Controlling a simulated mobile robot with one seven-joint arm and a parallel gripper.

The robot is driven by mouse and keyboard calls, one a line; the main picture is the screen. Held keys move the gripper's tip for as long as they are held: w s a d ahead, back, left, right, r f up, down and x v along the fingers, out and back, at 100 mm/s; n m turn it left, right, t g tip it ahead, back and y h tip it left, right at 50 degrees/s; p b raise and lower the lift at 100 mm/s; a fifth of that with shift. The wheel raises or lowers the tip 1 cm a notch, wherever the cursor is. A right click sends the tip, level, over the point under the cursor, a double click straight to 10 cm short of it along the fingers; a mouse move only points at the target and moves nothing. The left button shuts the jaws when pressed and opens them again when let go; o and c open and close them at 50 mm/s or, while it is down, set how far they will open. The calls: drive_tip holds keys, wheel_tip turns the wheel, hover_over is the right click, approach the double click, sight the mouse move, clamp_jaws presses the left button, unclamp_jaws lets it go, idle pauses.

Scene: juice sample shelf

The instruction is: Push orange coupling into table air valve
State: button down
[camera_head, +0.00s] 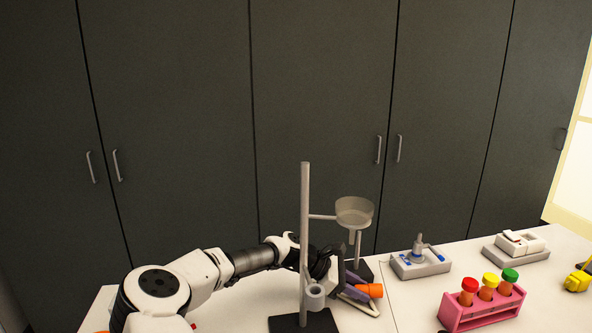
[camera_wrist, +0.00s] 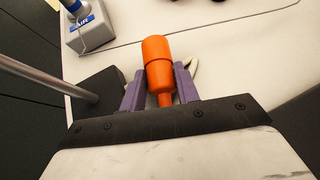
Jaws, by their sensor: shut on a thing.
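The orange coupling (camera_head: 370,290) is held between the purple fingers of my gripper (camera_head: 354,285), above or near the table. In the wrist view the orange coupling (camera_wrist: 157,60) points away from my gripper (camera_wrist: 158,86), with its thin end towards the palm. The table air valve appears to be the grey block with blue labels and an upright fitting (camera_head: 420,264), right of the gripper and apart from the coupling. It also shows in the wrist view at the top left (camera_wrist: 90,36). The fitting's tip is cut off there.
A metal stand (camera_head: 304,200) rises in front of my wrist, close to it. A round dish (camera_head: 354,212) hangs behind. A pink rack (camera_head: 484,312) with several capped tubes stands front right. A white-topped device (camera_head: 520,245) and a yellow object (camera_head: 577,281) are farther right.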

sight(355, 286)
drive_tip(key=shift+v, duration=2)
drive_tip(key=shift+d, duration=0.1)
